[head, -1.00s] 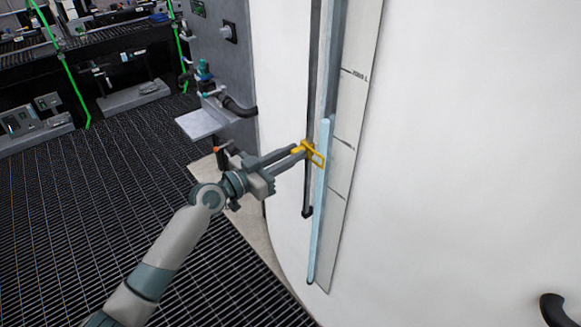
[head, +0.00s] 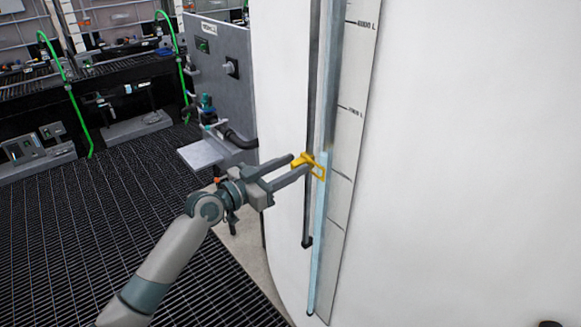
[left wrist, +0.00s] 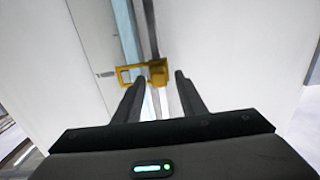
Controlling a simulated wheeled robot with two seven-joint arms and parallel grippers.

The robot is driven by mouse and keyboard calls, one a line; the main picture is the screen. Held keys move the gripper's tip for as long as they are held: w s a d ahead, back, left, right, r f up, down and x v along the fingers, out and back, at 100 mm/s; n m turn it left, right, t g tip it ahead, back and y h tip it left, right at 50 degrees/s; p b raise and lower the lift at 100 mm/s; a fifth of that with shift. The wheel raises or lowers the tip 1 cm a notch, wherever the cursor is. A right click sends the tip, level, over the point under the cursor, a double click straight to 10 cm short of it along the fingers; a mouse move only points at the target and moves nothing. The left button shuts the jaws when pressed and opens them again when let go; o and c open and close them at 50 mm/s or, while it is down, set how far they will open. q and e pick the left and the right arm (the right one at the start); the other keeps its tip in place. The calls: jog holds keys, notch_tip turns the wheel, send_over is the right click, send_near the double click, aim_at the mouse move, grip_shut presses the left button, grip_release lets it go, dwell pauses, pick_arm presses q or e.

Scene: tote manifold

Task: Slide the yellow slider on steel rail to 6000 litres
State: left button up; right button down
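The yellow slider (head: 304,161) sits on the dark steel rail (head: 310,100) on the white tank's side, near the top of the pale blue column in the sight tube. It is below the lower of two labelled marks on the scale strip (head: 352,75); the labels are too blurred to read surely. My left gripper (head: 301,163) is at the slider, its fingers apart on either side of the block. In the left wrist view the slider (left wrist: 158,72) shows at the fingertips, with slim gaps beside its block. My right gripper is out of view.
The white tank wall (head: 470,150) fills the right side. A grey panel (head: 225,90) with a small shelf (head: 200,154) and black hose stands left of the tank. The dark grated floor (head: 120,220) is open at left.

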pick_arm(q)
jog(key=shift+s, duration=0.1)
jog(key=shift+s+a+f+b, duration=0.15)
jog(key=shift+s+a+b, duration=0.2)
jog(key=shift+a, duration=0.2)
jog(key=b+v, duration=0.6)
jog(key=v, duration=1)
